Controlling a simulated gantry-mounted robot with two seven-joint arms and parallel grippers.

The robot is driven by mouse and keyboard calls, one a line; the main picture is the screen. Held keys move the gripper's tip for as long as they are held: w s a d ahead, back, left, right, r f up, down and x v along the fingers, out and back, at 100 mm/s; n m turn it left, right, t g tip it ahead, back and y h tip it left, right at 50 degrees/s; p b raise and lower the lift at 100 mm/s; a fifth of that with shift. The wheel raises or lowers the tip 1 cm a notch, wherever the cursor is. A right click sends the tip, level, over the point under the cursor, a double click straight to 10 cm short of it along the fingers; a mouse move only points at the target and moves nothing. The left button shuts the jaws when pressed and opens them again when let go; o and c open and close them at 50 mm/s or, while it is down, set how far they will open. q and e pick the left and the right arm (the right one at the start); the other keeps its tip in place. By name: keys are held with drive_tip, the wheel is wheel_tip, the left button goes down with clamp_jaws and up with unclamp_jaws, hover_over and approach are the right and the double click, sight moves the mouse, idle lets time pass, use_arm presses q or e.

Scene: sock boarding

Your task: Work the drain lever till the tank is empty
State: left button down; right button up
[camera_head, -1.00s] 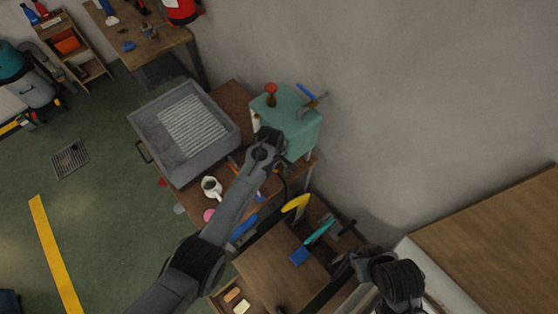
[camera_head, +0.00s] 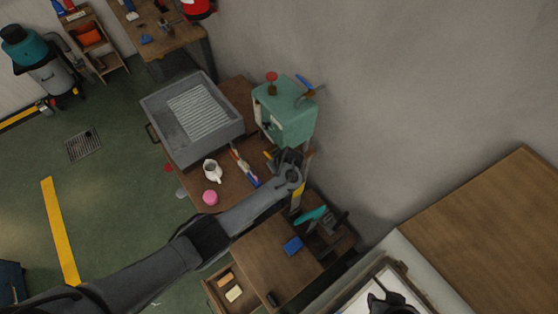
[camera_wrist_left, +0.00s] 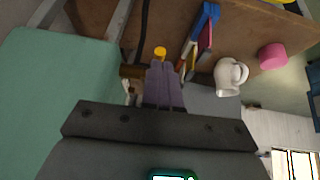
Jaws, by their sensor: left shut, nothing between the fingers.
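The green tank (camera_head: 286,115) stands against the wall, with a red knob (camera_head: 272,77) and a blue-handled lever (camera_head: 304,83) at its top. In the left wrist view the tank's green side (camera_wrist_left: 60,90) fills the left, with a brass fitting (camera_wrist_left: 131,72) low on it. A yellow-tipped part (camera_wrist_left: 160,53), possibly the drain lever, shows just beyond my fingertips; contact cannot be told. My left gripper (camera_wrist_left: 163,68) is shut and empty; in the head view it (camera_head: 278,158) is just below the tank's front. A dark part of my right arm shows at the bottom edge; its fingers are unclear.
A grey basin (camera_head: 195,118) stands left of the tank. A white jug (camera_head: 212,170), a pink item (camera_head: 210,197) and several tools lie on the wooden bench (camera_head: 232,185). A wooden-topped cabinet (camera_head: 275,262) is below. Open floor lies at left.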

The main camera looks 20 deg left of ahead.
use_arm(q)
drive_tip(key=shift+d+f, duration=0.1)
drive_tip(key=shift+d, duration=0.05)
idle(0.5)
drive_tip(key=p+v, duration=0.3)
drive_tip(key=v, duration=0.8)
drive_tip(key=s+f+g+h+p, duration=0.1)
drive_tip(key=s+f, duration=0.3)
drive_tip(key=s, duration=0.5)
drive_tip(key=s+a+f+g+h+p, duration=0.1)
drive_tip(key=s+f+g, duration=0.1)
drive_tip(key=s+f, duration=0.5)
drive_tip(key=s+f+g+h+p, duration=0.1)
drive_tip(key=s+f, duration=0.1)
drive_tip(key=s, duration=0.9)
drive_tip(key=s+a+r+m+h+p, duration=0.1)
drive_tip(key=s+a+r+m+h, duration=0.2)
drive_tip(key=s+r, duration=0.4)
wheel_tip(320, 180, up, 19)
drive_tip(key=w+a+m+t+y, duration=0.1)
drive_tip(key=w+a+m+t, duration=0.1)
drive_tip(key=m, duration=0.8)
drive_tip(key=shift+w+a+t, duration=0.25)
drive_tip(key=shift+w+t, duration=0.15)
drive_tip(key=shift+t, duration=0.4)
